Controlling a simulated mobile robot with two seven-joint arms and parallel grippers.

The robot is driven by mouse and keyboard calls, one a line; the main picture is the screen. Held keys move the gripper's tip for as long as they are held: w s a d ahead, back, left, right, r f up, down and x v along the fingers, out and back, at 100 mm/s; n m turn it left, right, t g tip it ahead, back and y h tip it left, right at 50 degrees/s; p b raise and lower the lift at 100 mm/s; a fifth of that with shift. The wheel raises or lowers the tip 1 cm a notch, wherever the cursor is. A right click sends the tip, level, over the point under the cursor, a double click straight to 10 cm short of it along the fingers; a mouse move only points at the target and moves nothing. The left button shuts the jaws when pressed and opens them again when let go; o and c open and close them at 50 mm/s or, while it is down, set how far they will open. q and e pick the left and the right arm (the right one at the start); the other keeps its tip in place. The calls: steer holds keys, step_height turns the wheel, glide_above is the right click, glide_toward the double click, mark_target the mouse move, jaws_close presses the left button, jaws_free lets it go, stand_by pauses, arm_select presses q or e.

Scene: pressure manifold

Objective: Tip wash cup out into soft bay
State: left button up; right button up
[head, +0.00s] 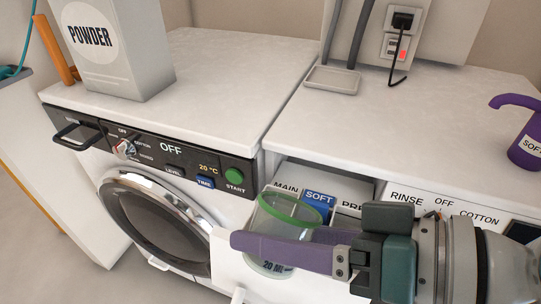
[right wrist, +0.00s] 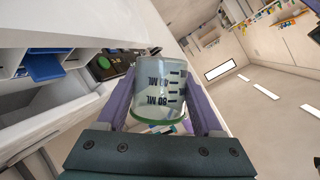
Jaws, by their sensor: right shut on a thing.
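The wash cup (head: 272,250) is clear, with a green rim and volume marks. My right gripper (head: 284,247) has its purple fingers shut around it, and it also shows in the right wrist view (right wrist: 158,85). In the head view the cup looks nearly upright, rim up, in front of the open drawer. The soft bay (head: 318,200) has a blue label and lies just behind and right of the cup's rim, between the MAIN and PRE labels. The bay's inside is mostly hidden. I cannot tell how much liquid is in the cup. My left gripper is not in view.
The pulled-out white drawer (head: 225,262) belongs to the right machine. A washer (head: 160,225) stands at left with a POWDER box (head: 112,50) on top. A purple SOFT jug (head: 527,145) stands on the right worktop, and a small tray (head: 332,80) lies at the back.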

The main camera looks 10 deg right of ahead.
steer(key=shift+w+d+r+m+y, duration=0.15)
steer(key=shift+r+m+y, duration=0.15)
steer(key=shift+m, duration=0.3)
stand_by(0.4)
steer(key=shift+f+m+g+y+b, duration=0.3)
steer(key=shift+f+m+b, duration=0.15)
steer(key=shift+b, duration=0.25)
stand_by(0.4)
steer(key=shift+d+r+m+y, duration=0.1)
steer(key=shift+r+m+y, duration=0.3)
steer(key=shift+m, duration=0.35)
stand_by(0.8)
steer(key=shift+w+f+m+g+y+b, duration=0.15)
steer(key=shift+f+m+g+y+b, duration=0.15)
steer(key=shift+f+m+y+b, duration=0.25)
stand_by(1.3)
steer(key=shift+w+d+r+m+y, duration=0.25)
steer(key=shift+w+d+r+m, duration=0.15)
steer(key=shift+m, duration=0.35)
stand_by(1.0)
steer(key=shift+d+f+m+b, duration=0.1)
steer(key=shift+f+m+b, duration=0.2)
steer(key=shift+b, duration=0.45)
